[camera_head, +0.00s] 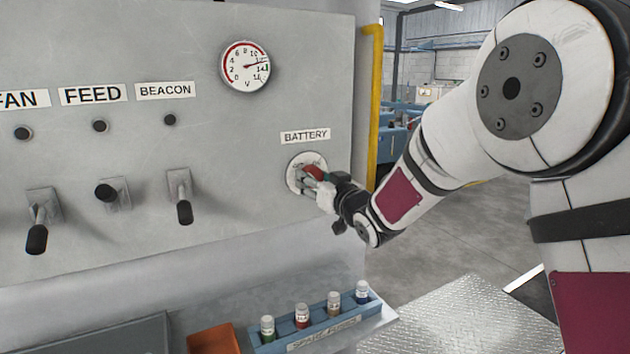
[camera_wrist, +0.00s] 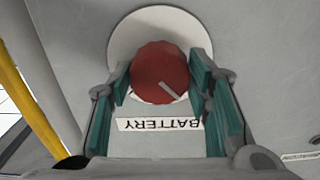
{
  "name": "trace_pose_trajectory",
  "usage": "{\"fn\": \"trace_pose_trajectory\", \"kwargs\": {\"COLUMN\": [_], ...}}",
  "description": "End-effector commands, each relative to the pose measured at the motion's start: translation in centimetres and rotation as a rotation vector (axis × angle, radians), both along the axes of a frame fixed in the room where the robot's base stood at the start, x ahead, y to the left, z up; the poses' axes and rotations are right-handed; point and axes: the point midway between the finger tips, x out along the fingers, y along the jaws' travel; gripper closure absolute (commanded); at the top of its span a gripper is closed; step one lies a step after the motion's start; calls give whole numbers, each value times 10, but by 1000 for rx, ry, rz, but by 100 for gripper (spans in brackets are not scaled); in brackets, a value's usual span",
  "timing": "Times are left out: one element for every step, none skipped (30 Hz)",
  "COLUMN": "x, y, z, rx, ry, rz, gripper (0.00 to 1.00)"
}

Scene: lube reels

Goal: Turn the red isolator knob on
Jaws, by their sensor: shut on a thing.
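The red isolator knob (camera_head: 314,172) sits on a round white plate (camera_head: 296,179) under the BATTERY label (camera_head: 305,136), at the right of the grey panel. In the wrist view the knob (camera_wrist: 160,72) is between my gripper's (camera_wrist: 160,85) two green-padded fingers, with a pale pointer mark running toward its lower right in that view. My gripper (camera_head: 317,181) is shut on the knob and partly hides it in the head view. The wrist view shows the BATTERY label (camera_wrist: 160,124) upside down.
A round gauge (camera_head: 246,66) is above left of the knob. Toggle levers (camera_head: 181,198) under FAN, FEED and BEACON labels stick out at left. A blue rack (camera_head: 330,328) of several small capped bottles is below. A yellow post (camera_head: 373,100) stands right of the panel.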

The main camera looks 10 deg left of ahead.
Motion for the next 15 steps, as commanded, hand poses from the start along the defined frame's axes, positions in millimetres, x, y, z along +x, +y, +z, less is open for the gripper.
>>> {"fn": "trace_pose_trajectory", "kwargs": {"x": [0, 1, 1, 1, 1, 1, 1, 1, 1, 1, 1, 1, 1, 1, 1], "y": [0, 0, 0, 0, -1, -1, 0, -1, -1, -1, -1, -1, -1, -1, -1], "z": [0, 0, 0, -1, -1, -1, -1, -1, -1, 0, 0, 0, 0, 0, 0], "rx": [14, 24, 40, 54, 69, 90, 109, 128, 155, 178, 201, 231, 254, 279, 310], "ry": [8, 15, 26, 35, 46, 60, 72, 85, 102, 118, 132, 153, 169, 186, 207], "rz": [0, 0, 0, 0, 0, -1, 0, -1, -1, 0, -1, -1, -1, -1, -1], "gripper": [83, 83, 83, 83, 83, 83, 83, 83, 83, 83, 83, 83, 83, 83, 83]}}
